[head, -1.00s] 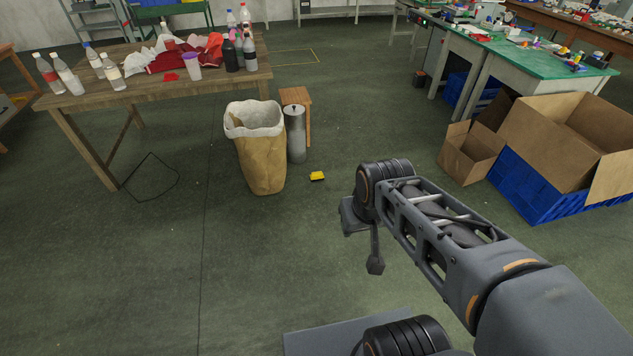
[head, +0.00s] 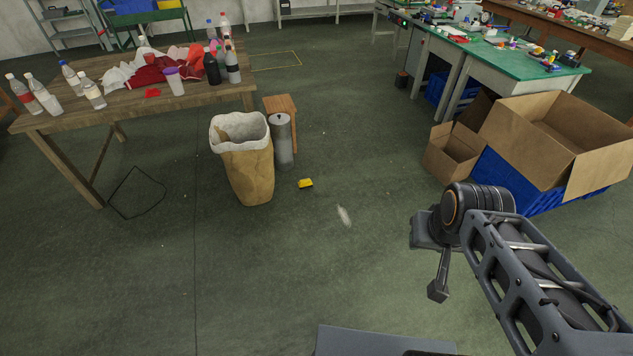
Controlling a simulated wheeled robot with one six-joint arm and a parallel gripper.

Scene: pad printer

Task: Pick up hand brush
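A small pale, elongated object (head: 344,216) lies on the green floor near the middle of the head view. It may be the hand brush, but it is too small to tell. A small yellow object (head: 305,183) lies on the floor to its left and farther back; I cannot tell what it is either. My gripper (head: 438,291) hangs over the floor to the right of and nearer than the pale object, apart from it. I see it from above and the side, and its finger opening is not clear.
A paper bin bag (head: 247,170) and a grey cylinder (head: 282,143) stand by a small wooden stool (head: 280,103). A wooden table (head: 120,115) with bottles and cloths is at left. Cardboard boxes (head: 533,130) on a blue crate (head: 510,183) are at right.

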